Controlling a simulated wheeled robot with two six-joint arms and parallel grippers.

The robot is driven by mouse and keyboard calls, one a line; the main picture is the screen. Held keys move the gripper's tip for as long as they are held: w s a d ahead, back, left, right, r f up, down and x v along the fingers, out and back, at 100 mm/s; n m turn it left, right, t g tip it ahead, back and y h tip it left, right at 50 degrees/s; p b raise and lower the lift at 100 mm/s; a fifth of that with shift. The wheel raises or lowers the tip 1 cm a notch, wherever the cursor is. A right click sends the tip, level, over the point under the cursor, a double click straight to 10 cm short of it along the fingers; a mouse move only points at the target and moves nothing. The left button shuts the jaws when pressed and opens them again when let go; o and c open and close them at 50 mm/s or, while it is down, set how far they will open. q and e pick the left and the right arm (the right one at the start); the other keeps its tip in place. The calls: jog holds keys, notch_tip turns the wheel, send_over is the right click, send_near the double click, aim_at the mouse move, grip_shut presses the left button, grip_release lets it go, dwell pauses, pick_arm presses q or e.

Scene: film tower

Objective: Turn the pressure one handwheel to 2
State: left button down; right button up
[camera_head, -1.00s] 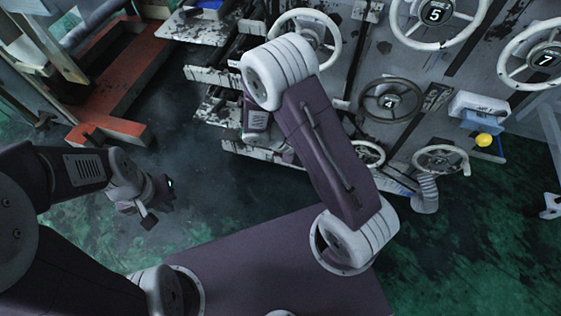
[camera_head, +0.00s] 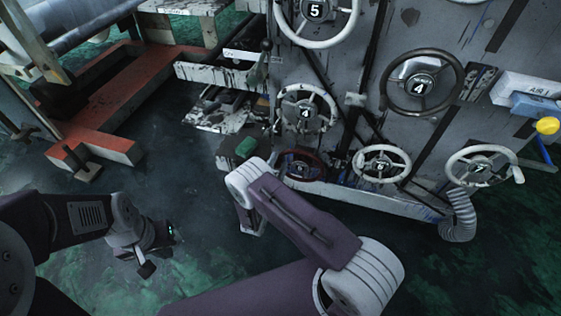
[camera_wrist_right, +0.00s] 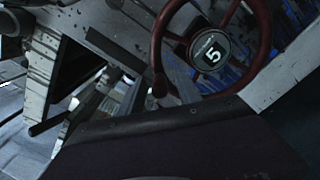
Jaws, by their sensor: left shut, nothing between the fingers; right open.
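Several handwheels sit on a grey panel in the head view. A small dark red handwheel (camera_head: 303,168) is low on the panel, and the right wrist view shows a red wheel (camera_wrist_right: 210,56) with a 5 on its hub. A white wheel marked 4 (camera_head: 305,113) is above the red one, and a dark wheel marked 4 (camera_head: 421,84) is up and right. The small hub writing is unreadable, so I cannot tell which is pressure one. My left gripper (camera_head: 146,267) is shut and empty, away from the panel. My right gripper is hidden behind its arm.
White wheels stand right of the red one (camera_head: 381,165) and farther right (camera_head: 482,168). A yellow knob (camera_head: 547,126) and a ribbed hose (camera_head: 459,216) are at the right. A red-orange frame (camera_head: 118,148) lies at the left. Dark floor between is open.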

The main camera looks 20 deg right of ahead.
aim_at(280, 156)
jog(key=b+x, duration=0.1)
jog(key=x, duration=0.2)
jog(key=shift+w+d, duration=0.1)
jog(key=shift+c, duration=0.3)
grip_shut()
jog(key=shift+r, duration=0.1)
